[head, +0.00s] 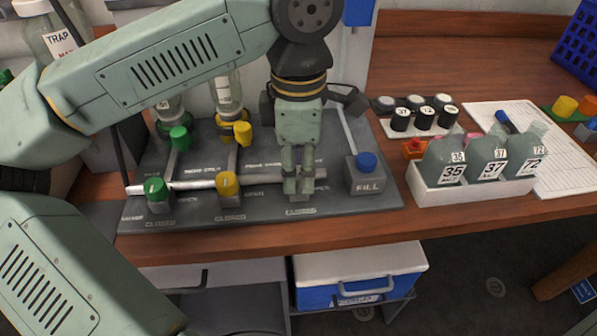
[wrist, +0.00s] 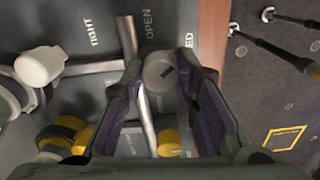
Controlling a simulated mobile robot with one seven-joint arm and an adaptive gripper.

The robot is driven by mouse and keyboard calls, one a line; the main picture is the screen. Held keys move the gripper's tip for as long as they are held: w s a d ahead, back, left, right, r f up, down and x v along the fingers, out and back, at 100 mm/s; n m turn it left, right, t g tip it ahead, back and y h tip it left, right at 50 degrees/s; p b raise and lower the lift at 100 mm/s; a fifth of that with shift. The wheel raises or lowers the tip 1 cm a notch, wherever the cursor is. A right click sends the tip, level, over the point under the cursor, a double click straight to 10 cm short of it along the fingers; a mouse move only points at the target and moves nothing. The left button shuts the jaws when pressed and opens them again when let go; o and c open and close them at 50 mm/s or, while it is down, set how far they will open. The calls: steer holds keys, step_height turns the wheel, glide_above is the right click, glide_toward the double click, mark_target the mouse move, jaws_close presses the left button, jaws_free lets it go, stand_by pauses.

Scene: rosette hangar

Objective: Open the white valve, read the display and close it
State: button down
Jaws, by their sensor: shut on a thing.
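My gripper (head: 298,186) reaches down over the front right part of the grey valve panel (head: 270,213). In the wrist view its two fingers (wrist: 160,78) stand on either side of the pale round knob of the white valve (wrist: 161,72), shut on it. A short dark mark shows on the knob's top. In the head view my gripper hides most of this valve, above a "CLOSED" label. The wrist view shows the word "OPEN" beside it; I cannot tell the knob's exact setting. No readable display shows.
Left of my gripper are a yellow front valve (head: 231,185) and a green one (head: 157,192), with green (head: 179,138) and yellow (head: 242,132) knobs behind. A blue-topped FILL box (head: 366,173) stands close on the right. A white tray (head: 473,191) holds numbered bottles.

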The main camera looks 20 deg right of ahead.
mark_target(299, 173)
steer(key=m+b, duration=0.1)
steer(key=m, duration=0.2)
steer(key=shift+f+m, duration=0.1)
steer(key=shift+m, duration=0.2)
steer(key=shift+m+b, duration=0.65)
steer(key=shift+m, duration=1.25)
steer(key=c, duration=1.2)
jaws_free()
steer(key=shift+c, duration=0.2)
step_height(299, 173, up, 12)
